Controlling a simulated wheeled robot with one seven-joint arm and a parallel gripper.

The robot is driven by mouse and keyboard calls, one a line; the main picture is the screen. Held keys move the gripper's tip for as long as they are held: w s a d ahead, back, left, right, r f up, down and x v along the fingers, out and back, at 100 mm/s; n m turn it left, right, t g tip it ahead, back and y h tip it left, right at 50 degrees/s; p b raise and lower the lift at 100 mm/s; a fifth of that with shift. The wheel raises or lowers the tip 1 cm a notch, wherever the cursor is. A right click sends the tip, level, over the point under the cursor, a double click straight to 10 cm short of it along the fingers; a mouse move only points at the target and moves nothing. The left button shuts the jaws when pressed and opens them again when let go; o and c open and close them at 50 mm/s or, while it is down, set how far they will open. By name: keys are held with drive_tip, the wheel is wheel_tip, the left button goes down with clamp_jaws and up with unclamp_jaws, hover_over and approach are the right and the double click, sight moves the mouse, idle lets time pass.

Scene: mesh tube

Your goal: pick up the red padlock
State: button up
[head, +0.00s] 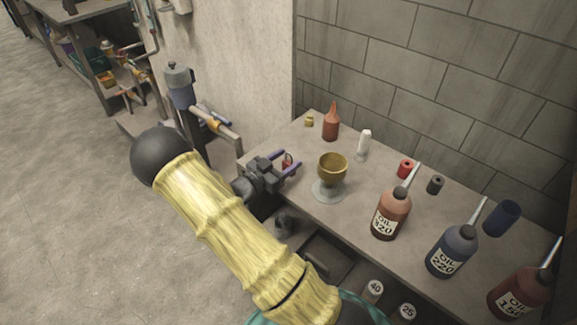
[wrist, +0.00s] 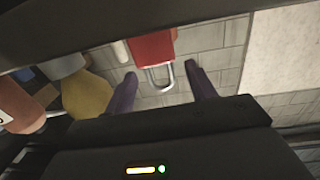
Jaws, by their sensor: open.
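The red padlock (wrist: 152,46) shows at the top middle of the wrist view, its grey shackle pointing toward my gripper. In the head view it is a small red shape (head: 288,158) at the left part of the table, partly hidden by my gripper. My gripper (head: 287,165) is open over the table's left end. In the wrist view its two purple fingers (wrist: 160,71) stand apart, with the shackle showing between their tips and the red body beyond them. I cannot tell whether either finger touches the padlock.
A gold cup (head: 332,168) on a grey base stands close right of my gripper. Behind are a red squeeze bottle (head: 331,122) and a white bottle (head: 364,142). Oil bottles (head: 391,213) line the right side. A block wall (head: 430,75) closes off the back.

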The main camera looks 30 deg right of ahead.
drive_tip(key=c, duration=1.1)
drive_tip(key=shift+r, duration=0.1)
wheel_tip(320, 180, up, 10)
drive_tip(key=shift+f+p, duration=0.1)
drive_tip(key=shift+p, duration=0.65)
